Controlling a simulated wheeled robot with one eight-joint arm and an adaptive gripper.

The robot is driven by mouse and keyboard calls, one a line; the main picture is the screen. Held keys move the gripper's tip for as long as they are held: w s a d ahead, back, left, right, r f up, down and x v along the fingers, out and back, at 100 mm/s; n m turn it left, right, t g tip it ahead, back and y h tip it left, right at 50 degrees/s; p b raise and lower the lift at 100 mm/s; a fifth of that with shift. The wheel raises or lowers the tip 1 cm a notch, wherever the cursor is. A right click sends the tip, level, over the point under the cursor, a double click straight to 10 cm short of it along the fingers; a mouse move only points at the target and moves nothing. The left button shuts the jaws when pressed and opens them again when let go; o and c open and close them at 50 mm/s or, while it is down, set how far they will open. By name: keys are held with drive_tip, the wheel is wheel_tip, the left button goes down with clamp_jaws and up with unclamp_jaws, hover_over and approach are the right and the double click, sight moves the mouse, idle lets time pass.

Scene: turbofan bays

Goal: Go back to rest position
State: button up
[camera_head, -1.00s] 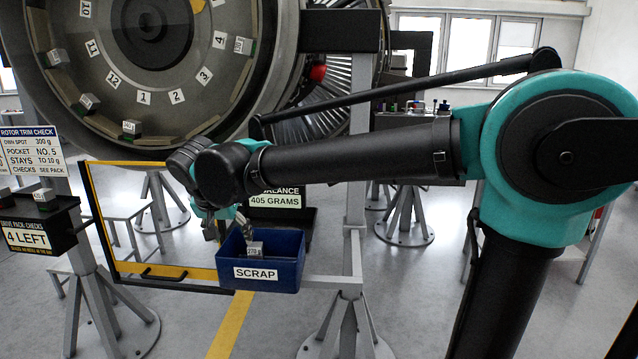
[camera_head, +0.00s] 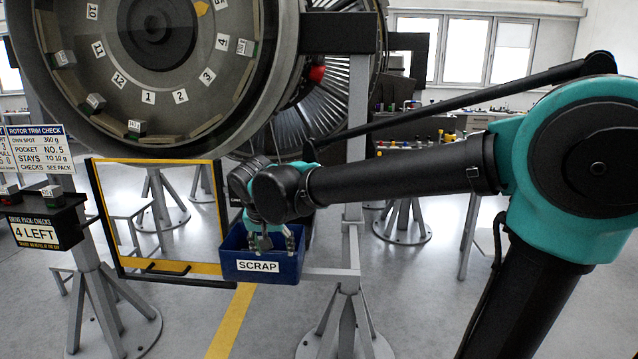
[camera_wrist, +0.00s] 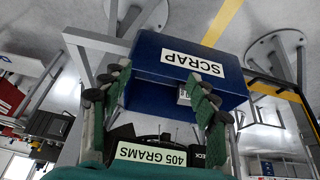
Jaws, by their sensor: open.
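My gripper (camera_head: 270,240) is open and hangs at the blue SCRAP bin (camera_head: 288,267) in the head view. In the wrist view its two green-padded fingers (camera_wrist: 162,80) are spread apart, with the blue bin (camera_wrist: 150,90) beyond them. A small grey block with a label (camera_wrist: 183,98) shows at the bin's opening, between the fingers and nearer the right one. I cannot tell whether a finger touches it. My arm reaches in from the right of the head view.
A turbofan rotor (camera_head: 150,60) with numbered pockets stands behind. A yellow-and-black frame (camera_head: 90,210) is left of the bin. A box marked 4 LEFT (camera_head: 38,232) is far left. The balance sign reads 405 GRAMS (camera_wrist: 150,154).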

drive_tip(key=s+d+f, duration=0.1)
drive_tip(key=d+f, duration=0.4)
drive_tip(key=d, duration=0.3)
drive_tip(key=d+f, duration=0.4)
drive_tip(key=d, duration=0.5)
drive_tip(key=s+d+f, duration=1)
drive_tip(key=d, duration=0.3)
drive_tip(key=shift+s+d+f+g+y, duration=0.15)
drive_tip(key=shift+d+g+y, duration=0.15)
drive_tip(key=shift+g, duration=0.1)
